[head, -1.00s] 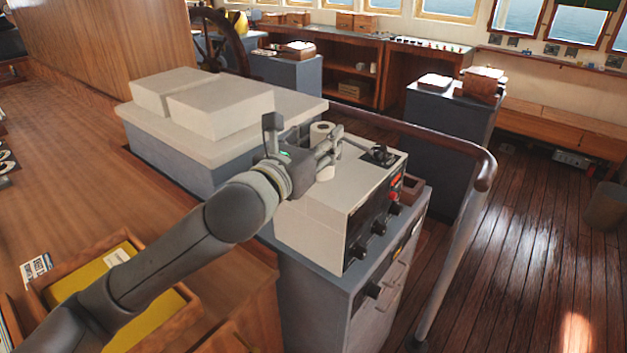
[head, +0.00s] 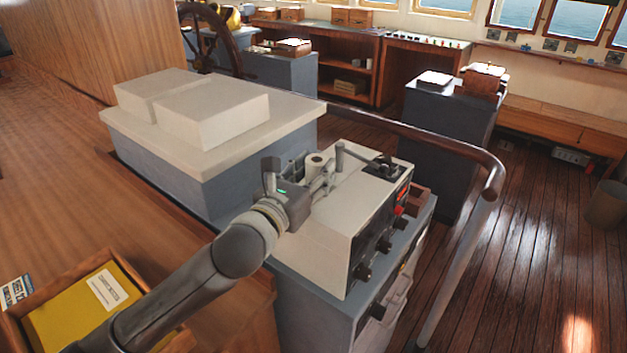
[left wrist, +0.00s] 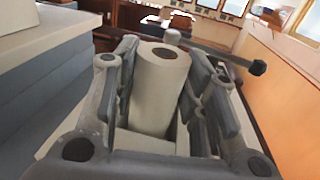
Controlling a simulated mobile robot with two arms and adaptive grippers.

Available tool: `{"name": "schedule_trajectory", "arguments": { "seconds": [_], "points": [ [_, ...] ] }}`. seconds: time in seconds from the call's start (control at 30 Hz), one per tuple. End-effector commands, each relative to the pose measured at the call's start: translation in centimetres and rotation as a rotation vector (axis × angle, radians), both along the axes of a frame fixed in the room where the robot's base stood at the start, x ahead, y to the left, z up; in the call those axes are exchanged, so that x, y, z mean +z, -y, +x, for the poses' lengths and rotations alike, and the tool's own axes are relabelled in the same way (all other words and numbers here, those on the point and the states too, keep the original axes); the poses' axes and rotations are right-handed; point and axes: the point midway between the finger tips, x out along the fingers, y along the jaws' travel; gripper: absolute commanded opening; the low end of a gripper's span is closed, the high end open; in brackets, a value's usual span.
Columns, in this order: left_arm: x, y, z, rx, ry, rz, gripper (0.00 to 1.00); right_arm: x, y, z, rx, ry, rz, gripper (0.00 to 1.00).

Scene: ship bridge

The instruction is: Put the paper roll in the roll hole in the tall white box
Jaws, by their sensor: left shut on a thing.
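The white paper roll (head: 314,161) is upright between the fingers of my left gripper (head: 318,182), which is shut on it. In the left wrist view the roll (left wrist: 160,85) stands between both finger pads, its dark core opening facing up. The roll is over the far left part of the box top. The gripper hides its lower end and the roll hole, so I cannot tell whether it is inside. My right gripper is not in view.
A grey cabinet with a pale top (head: 215,160) and two white blocks stands close left of the gripper. The lever (head: 366,158) rises just right of the roll. A handrail (head: 440,142) curves behind and right of the box.

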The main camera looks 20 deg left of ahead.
Motion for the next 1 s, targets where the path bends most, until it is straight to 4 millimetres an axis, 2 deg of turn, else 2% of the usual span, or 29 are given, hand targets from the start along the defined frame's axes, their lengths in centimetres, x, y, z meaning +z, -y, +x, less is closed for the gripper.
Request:
{"name": "schedule_trajectory", "arguments": {
  "seconds": [0.1,0.23,0.53,0.57,0.7,1.0],
  "points": [
    [-1.6,0.0,0.0,0.000,-0.001,-0.003,0.11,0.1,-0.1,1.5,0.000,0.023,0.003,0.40],
    [-2.1,0.0,0.0,0.000,0.002,-0.001,0.11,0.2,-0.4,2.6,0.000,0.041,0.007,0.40],
    [-2.4,0.0,0.0,0.000,0.002,0.000,0.11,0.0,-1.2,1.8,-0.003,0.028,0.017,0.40],
    [-2.4,0.0,0.0,0.000,0.001,0.000,0.42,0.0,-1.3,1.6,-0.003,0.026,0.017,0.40],
    [-2.4,0.0,0.0,0.000,0.001,0.000,0.60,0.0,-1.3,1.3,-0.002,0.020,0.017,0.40],
    [-2.3,0.0,0.0,0.000,0.001,0.000,0.61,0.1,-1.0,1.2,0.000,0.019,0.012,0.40]
  ]
}}
